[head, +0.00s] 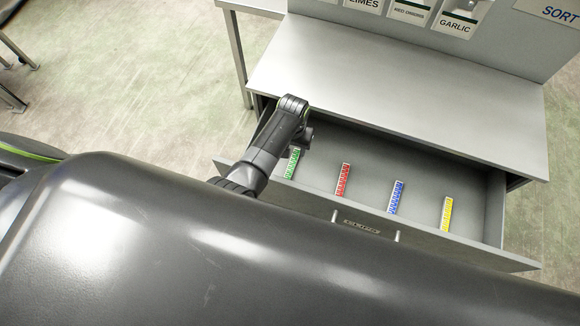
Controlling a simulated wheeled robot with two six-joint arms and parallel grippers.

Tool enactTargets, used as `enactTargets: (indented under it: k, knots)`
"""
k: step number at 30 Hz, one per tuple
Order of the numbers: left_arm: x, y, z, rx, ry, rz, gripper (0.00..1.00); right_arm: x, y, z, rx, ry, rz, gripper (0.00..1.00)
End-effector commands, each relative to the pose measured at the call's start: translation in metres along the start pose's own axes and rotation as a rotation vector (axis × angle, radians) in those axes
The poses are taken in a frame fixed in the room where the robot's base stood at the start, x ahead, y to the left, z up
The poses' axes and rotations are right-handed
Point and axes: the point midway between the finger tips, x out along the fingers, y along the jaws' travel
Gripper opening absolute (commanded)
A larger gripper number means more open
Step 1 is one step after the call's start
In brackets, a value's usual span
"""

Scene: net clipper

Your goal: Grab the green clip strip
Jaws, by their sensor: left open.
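The green clip strip (292,164) lies at the left end of the open drawer. My left arm reaches over the drawer's left part, and my left gripper (305,136) is just above and beside the strip's upper end in the picture. The gripper is open and holds nothing. It is small and partly hidden by my own arm, so I cannot tell its exact height above the strip. My right gripper is out of view.
Red (343,179), blue (396,197) and yellow (446,213) clip strips lie in a row to the right in the drawer (430,242). A metal worktop (400,85) overhangs the drawer's back. A labelled panel (500,45) stands behind it.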

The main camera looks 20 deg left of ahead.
Motion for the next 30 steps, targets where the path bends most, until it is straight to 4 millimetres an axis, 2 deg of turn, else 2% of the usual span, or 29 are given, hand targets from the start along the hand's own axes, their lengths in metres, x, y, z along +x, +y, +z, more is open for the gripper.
enactTargets:
  k: [3, 9, 20, 30]
  knots:
    - [0.02, -0.001, 0.0, 0.001, -0.003, -0.002, 0.48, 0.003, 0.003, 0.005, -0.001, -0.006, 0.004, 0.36]
    - [0.048, -0.001, 0.0, 0.0, -0.001, -0.001, 0.48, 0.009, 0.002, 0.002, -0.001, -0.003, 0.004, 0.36]
    - [0.067, -0.001, -0.001, 0.0, 0.001, -0.001, 0.48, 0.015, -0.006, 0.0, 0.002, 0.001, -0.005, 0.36]
    - [0.111, -0.001, -0.001, 0.001, 0.001, -0.001, 0.48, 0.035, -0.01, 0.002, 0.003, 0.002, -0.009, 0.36]
